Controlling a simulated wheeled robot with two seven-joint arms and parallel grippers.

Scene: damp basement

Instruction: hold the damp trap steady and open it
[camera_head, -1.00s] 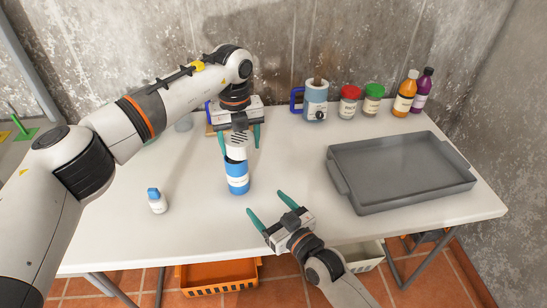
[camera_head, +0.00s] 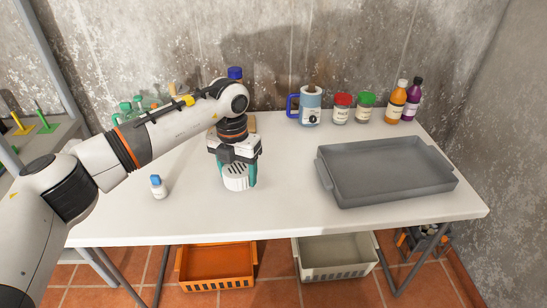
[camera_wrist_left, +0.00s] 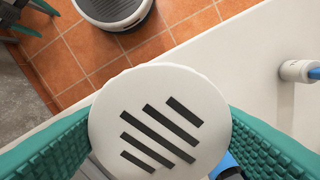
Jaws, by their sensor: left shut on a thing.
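I cannot tell whether the trap touches the table. My right gripper is out of view.
A small white bottle with a blue cap (camera_head: 157,187) stands left on the white table (camera_head: 290,215). A grey tray (camera_head: 330,197) lies at the right. A blue-handled mug (camera_head: 310,115), jars and bottles line the back. The table's front middle is clear.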

